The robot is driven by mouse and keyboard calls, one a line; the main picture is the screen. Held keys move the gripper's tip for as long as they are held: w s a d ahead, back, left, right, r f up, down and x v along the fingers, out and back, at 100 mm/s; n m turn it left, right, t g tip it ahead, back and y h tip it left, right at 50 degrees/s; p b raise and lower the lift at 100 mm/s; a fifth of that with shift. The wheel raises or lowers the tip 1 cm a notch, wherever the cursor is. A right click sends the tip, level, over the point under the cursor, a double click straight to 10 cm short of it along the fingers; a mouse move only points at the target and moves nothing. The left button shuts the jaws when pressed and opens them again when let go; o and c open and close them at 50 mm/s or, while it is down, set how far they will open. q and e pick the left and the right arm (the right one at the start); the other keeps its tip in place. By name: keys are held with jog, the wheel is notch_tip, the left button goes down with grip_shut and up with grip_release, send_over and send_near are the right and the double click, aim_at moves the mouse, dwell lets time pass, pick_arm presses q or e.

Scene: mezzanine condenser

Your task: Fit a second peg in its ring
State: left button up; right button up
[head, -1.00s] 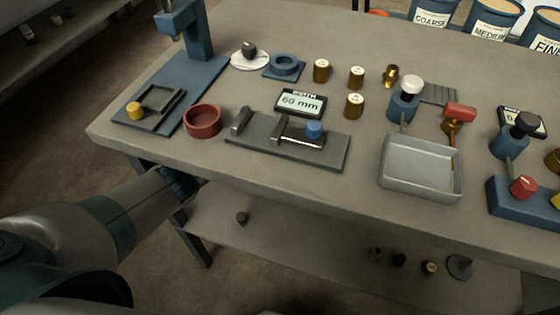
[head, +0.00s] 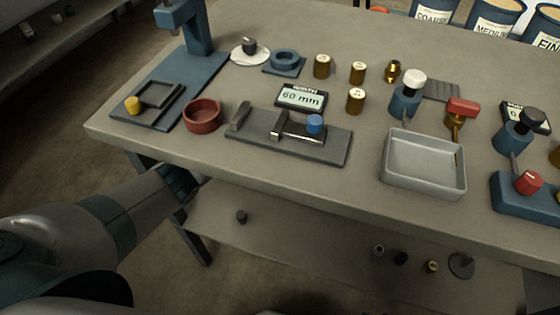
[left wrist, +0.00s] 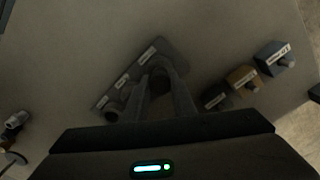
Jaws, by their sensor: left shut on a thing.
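In the left wrist view my left gripper (left wrist: 160,68) reaches over a grey plate (left wrist: 170,47) that has several white labels in a slanting row. It is shut on a dark round thing (left wrist: 160,82), probably a peg. A round ring-like piece (left wrist: 113,108) shows at the plate's lower left end. I cannot tell whether the held thing is inside a ring. Right of the plate stand three labelled blocks, dark grey (left wrist: 215,98), brown (left wrist: 240,77) and blue (left wrist: 271,56), each with a pale stub. In the head view this gripper is hidden behind the bench edge.
In the head view the bench (head: 290,185) carries a red bowl (head: 202,116), a grey slide gauge (head: 325,148), a display (head: 301,98) and a grey tray (head: 425,180). Several small items lie on the lower shelf (head: 310,235). Metallic pieces (left wrist: 15,122) lie left in the wrist view.

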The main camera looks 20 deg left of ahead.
pick_arm(q)
jog(key=shift+f, duration=0.25)
jog(key=shift+r, duration=0.1)
dwell(0.8)
